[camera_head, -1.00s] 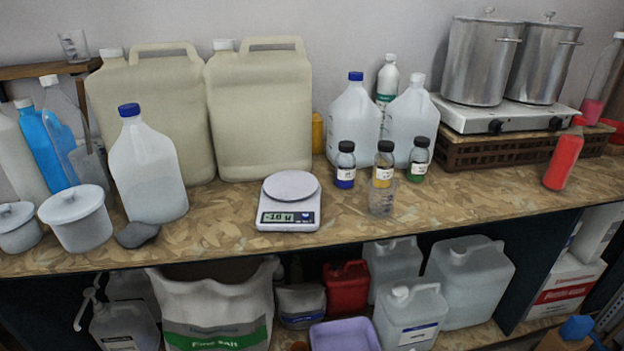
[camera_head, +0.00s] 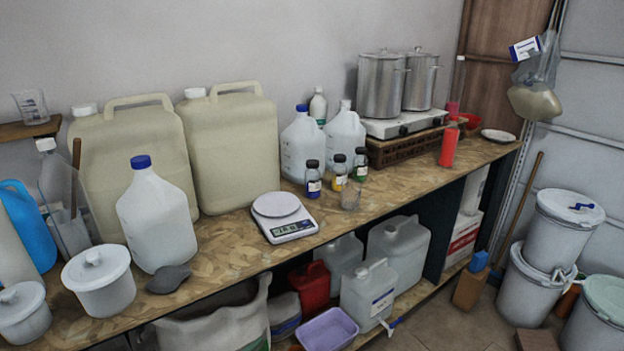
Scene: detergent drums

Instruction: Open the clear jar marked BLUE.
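Three small clear jars with black lids stand upright in a row on the workbench (camera_head: 232,243). The left jar (camera_head: 313,186) has blue contents and a white label. The middle jar (camera_head: 339,182) has yellow contents, and the right jar (camera_head: 361,174) has green. The lettering on their labels is too small to read. The black lid (camera_head: 313,164) of the blue-filled jar is on. Neither of my grippers is in view.
A digital scale (camera_head: 292,229) stands left of the jars. White jugs (camera_head: 302,147) stand behind. A hot plate (camera_head: 403,124) with two steel pots is further right. White drums (camera_head: 565,229) stand on the floor at right.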

